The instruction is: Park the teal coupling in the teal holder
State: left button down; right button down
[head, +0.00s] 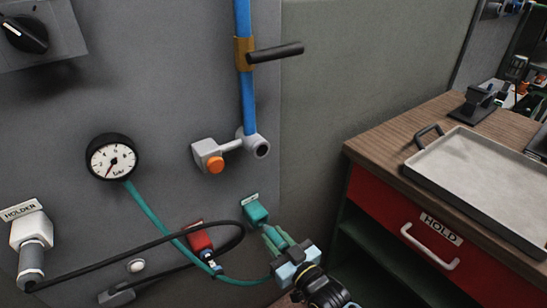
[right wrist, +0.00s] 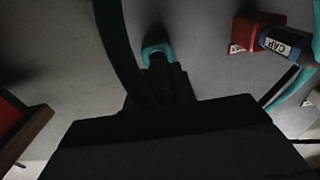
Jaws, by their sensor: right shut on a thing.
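The teal coupling (head: 271,236) is in my right gripper (head: 280,243), which is shut on it at the lower middle of the head view. The teal holder (head: 256,212) is a small teal block on the grey panel, with a white label above it. The coupling's front end points at the holder and is very close to it. I cannot tell whether they touch or how far it is in. In the right wrist view the teal holder (right wrist: 155,47) shows ahead of the dark fingers, which hide most of the coupling. My left gripper is out of view.
A teal hose (head: 152,213) runs from the gauge (head: 112,158) toward my right gripper. A black hose (head: 130,256) loops close by, near a red block (head: 199,238). A blue pipe (head: 246,90) with a lever stands above. A bench with a tray (head: 470,165) is at right.

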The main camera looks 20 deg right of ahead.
aim_at(272, 231)
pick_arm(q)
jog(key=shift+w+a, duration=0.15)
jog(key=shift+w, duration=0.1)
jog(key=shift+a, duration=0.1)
pick_arm(e)
jog(key=shift+w, duration=0.35)
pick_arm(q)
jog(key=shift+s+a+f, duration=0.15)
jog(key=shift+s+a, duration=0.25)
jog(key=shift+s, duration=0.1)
pick_arm(e)
jog(key=shift+w+a+f, duration=0.1)
jog(key=shift+w, duration=0.5)
pick_arm(q)
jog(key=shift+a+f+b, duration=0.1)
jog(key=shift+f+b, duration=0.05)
jog(key=shift+b, duration=0.25)
pick_arm(e)
jog(key=shift+w+f, duration=0.15)
jog(key=shift+w, duration=0.4)
jog(key=c, duration=1.1)
grip_release()
jog(key=shift+f, duration=0.15)
jog(key=shift+o, duration=0.2)
